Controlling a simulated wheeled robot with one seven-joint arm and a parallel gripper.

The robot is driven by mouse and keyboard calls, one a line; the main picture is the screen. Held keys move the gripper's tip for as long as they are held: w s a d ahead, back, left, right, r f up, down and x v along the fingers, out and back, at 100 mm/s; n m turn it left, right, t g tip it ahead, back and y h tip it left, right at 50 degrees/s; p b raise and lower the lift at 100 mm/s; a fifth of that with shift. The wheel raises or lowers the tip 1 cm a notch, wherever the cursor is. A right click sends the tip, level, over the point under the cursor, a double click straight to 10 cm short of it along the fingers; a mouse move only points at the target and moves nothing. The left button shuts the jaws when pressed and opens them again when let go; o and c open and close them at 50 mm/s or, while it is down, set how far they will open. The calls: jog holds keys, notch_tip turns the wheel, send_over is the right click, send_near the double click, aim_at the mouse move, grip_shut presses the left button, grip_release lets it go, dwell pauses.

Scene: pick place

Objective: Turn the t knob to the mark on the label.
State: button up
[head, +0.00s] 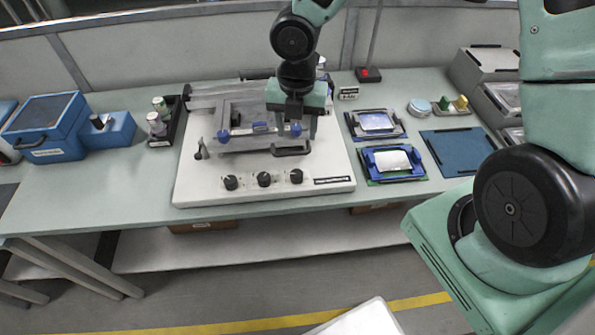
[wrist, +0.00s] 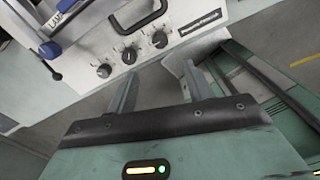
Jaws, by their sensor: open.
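A white machine panel (head: 335,165) stands on the bench, with three black knobs in a row near its front edge: left (head: 231,183), middle (head: 264,179) and right (head: 296,176). In the wrist view they also show as left (wrist: 104,71), middle (wrist: 128,55) and right (wrist: 160,39). Fine markings around the knobs are too small to read, and I cannot tell which is the t knob. My gripper (head: 297,133) is open and empty, above the rear part of the panel, behind the knobs. Its two spread fingers (wrist: 160,72) touch no knob in the wrist view.
A black handle (head: 291,150) and a clamp assembly with blue knobs (head: 222,136) rise from the panel. A small lever (head: 200,150) stands at its left. A blue box (head: 45,128) is at the left; blue trays (head: 392,162) lie right of the panel. The panel's front strip is clear.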

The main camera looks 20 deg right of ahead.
aim_at(297, 173)
notch_tip(297, 173, down, 15)
jog(key=shift+f+b, duration=0.15)
jog(key=shift+b, duration=0.8)
jog(key=c, duration=1)
